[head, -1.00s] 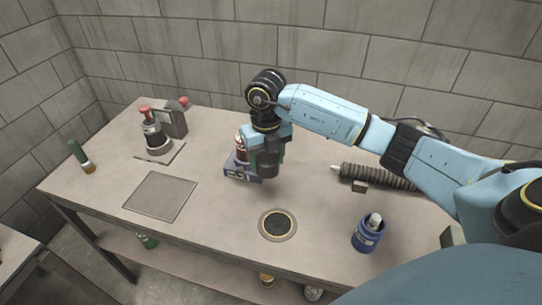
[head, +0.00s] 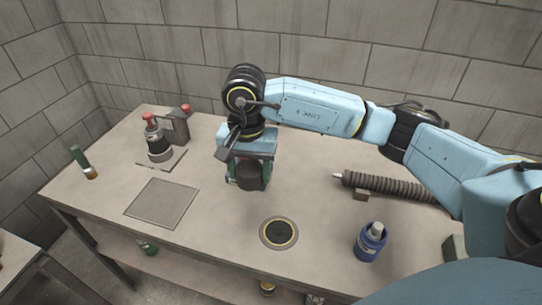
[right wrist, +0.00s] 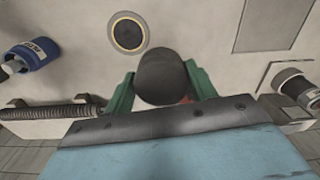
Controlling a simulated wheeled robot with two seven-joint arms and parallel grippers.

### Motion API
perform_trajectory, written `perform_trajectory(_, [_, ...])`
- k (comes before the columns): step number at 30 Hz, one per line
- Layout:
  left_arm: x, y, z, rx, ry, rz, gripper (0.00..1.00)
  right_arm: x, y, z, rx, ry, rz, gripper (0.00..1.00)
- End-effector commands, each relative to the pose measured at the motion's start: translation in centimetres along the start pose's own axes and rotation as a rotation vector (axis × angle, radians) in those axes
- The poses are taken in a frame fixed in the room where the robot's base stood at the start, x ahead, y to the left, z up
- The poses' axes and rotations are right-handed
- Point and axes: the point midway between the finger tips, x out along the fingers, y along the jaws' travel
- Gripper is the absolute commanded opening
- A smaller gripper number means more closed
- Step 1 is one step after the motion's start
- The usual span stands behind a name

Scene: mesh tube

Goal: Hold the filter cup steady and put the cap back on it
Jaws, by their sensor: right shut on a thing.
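My right gripper (head: 249,177) hangs above the middle of the table, its green fingers shut on a dark grey cylindrical piece. This piece (right wrist: 165,78) also shows between the fingers in the right wrist view. I cannot tell for sure whether it is the cap or the filter cup. A little red shows beside it, partly hidden. A blue cup-like container (head: 370,241) with a pale piece at its top stands at the right front; it also shows in the right wrist view (right wrist: 38,53). My left gripper is not in view.
A yellow-ringed dark disc (head: 279,233) lies at the front middle. A ribbed tube (head: 392,187) lies at the right. A flat grey plate (head: 161,203), a red-topped canister (head: 157,146) and a green tube (head: 80,160) are at the left. Table space around the disc is clear.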

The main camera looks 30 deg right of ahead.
Motion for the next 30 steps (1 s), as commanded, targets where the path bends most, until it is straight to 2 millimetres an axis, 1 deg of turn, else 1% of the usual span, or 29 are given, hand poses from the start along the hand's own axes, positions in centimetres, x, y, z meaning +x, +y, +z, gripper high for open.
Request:
perform_trajectory(1, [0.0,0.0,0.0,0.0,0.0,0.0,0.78,-0.3,0.0,0.4,-0.123,0.001,0.0,0.34])
perform_trajectory(3, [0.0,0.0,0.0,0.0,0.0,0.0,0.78,-0.6,0.0,0.9,-0.284,0.001,0.004,0.34])
perform_trajectory(6, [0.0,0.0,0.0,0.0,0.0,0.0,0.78,-0.8,0.0,1.4,-0.476,-0.001,0.007,0.34])
perform_trajectory(9, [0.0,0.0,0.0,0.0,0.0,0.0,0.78,-1.1,0.0,1.8,-0.611,-0.003,0.01,0.34])
perform_trajectory(12, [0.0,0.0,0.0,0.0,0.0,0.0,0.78,-1.1,0.1,2.0,-0.691,-0.004,0.012,0.34])
perform_trajectory(15, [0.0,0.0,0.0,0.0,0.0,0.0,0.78,-1.2,0.1,2.1,-0.724,-0.005,0.013,0.34])
perform_trajectory(22, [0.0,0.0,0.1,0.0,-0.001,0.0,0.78,-1.2,0.1,2.1,-0.726,-0.005,0.013,0.34])
perform_trajectory(30, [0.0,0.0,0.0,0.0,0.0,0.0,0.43,-1.1,0.0,2.1,-0.725,-0.005,0.012,0.34])
